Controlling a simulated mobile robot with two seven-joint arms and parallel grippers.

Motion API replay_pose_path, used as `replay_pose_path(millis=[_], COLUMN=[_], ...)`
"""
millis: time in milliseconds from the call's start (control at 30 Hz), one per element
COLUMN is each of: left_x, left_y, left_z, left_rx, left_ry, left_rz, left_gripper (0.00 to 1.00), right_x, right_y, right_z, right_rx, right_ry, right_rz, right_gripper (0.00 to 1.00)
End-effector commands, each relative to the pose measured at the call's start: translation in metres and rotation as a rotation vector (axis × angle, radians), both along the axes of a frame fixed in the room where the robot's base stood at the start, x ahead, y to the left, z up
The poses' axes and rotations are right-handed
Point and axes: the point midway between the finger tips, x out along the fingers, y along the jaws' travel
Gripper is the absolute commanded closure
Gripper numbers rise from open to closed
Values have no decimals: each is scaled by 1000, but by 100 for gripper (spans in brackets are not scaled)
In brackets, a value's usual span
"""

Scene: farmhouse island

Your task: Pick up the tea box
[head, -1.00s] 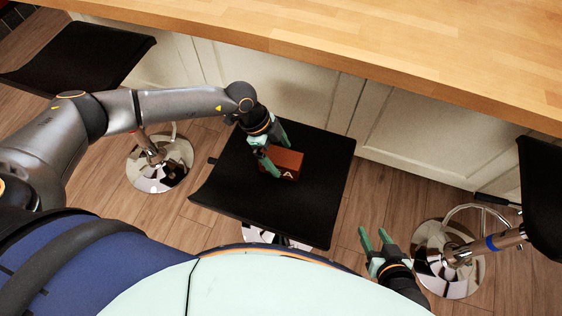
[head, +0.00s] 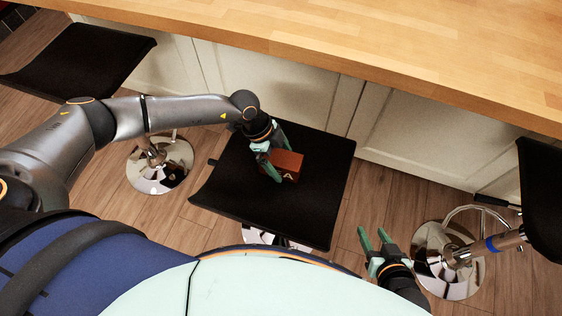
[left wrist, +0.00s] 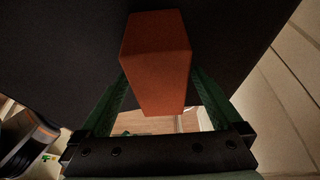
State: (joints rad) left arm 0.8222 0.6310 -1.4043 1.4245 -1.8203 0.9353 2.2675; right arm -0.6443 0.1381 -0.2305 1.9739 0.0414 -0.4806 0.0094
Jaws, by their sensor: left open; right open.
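The tea box (head: 289,165) is a small reddish-brown box on the black seat of the middle stool. It also shows in the left wrist view (left wrist: 157,65), in the upper middle. My left gripper (head: 276,158) is open at the box's left end. In the left wrist view its green fingers (left wrist: 160,98) stand on either side of the box's near part; whether they touch it I cannot tell. My right gripper (head: 370,240) is open and empty over the floor, to the right of the stool.
The middle stool's black seat (head: 310,215) has bare room around the box. A wooden countertop (head: 380,40) over pale cabinets (head: 300,82) runs behind it. Other black stools stand at the left (head: 80,60) and right (head: 543,195).

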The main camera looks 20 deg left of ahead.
Motion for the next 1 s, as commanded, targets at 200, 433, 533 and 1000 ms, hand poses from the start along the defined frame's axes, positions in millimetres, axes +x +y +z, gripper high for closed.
replay_pose_path(millis=[200,433,533,1000], left_x=[0,0,0,0], left_y=[0,0,0,-1], left_z=[0,0,0,0], left_rx=[-1,-1,-1,-2], left_ry=[0,0,0,0], left_rz=[0,-1,-1,-1], left_gripper=[6,31,43,94], right_x=[0,-1,-1,-1], right_y=[-1,-1,-1,-2], right_z=[-1,-1,-1,-2], right_rx=[-1,-2,-2,-2], right_ry=[1,2,2,4], right_rz=[-1,-1,-1,-3], right_gripper=[50,50,50,50])
